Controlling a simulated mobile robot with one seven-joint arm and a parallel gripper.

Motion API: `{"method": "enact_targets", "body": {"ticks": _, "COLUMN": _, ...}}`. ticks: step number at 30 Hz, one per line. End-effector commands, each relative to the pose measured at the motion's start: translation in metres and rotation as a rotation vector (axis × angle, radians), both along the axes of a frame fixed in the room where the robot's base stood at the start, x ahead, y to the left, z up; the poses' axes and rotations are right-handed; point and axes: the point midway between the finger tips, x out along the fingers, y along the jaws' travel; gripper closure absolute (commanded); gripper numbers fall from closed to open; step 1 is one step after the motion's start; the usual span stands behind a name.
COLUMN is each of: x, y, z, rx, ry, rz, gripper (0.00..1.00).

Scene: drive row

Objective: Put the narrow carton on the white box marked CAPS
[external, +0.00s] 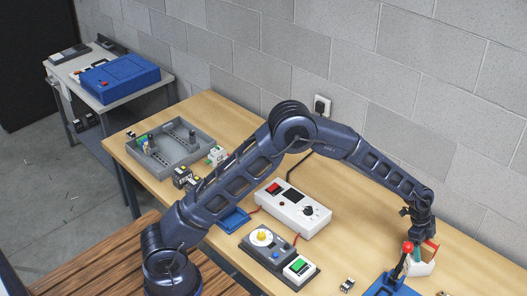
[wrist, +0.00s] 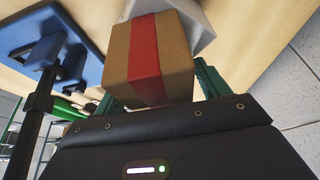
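The narrow carton (wrist: 122,62) is brown with a red band. It fills the space between the green fingers of my gripper (wrist: 158,95) in the wrist view, and the gripper appears shut on it. In the external view my gripper (external: 424,238) is at the right, pointing down, with the carton (external: 431,250) partly hidden under it. A white box (external: 420,267) is just below the carton; its pale top also shows behind the carton in the wrist view (wrist: 190,14). I cannot read any marking on it, nor tell whether carton and box touch.
A blue stand (external: 391,287) with a red-topped lever stands close left of the white box. A white power unit (external: 297,212), a grey device (external: 278,255) and a grey tray (external: 171,152) are further left on the bench. The block wall runs behind.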

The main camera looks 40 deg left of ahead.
Motion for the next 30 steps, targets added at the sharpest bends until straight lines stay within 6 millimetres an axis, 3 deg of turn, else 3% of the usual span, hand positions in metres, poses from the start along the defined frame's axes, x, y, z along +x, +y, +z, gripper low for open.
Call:
{"method": "enact_targets", "body": {"ticks": 11, "x": 0.000, "y": 0.003, "z": 0.010, "rx": -0.001, "ry": -0.001, "rz": 0.000, "gripper": 0.26}}
{"method": "enact_targets", "body": {"ticks": 24, "x": 0.000, "y": 0.033, "z": 0.083, "rx": -0.001, "ry": -0.001, "rz": 0.001, "gripper": 0.26}}
{"method": "enact_targets", "body": {"ticks": 30, "x": 0.000, "y": 0.043, "z": 0.105, "rx": 0.000, "ry": 0.000, "rz": 0.000, "gripper": 0.26}}
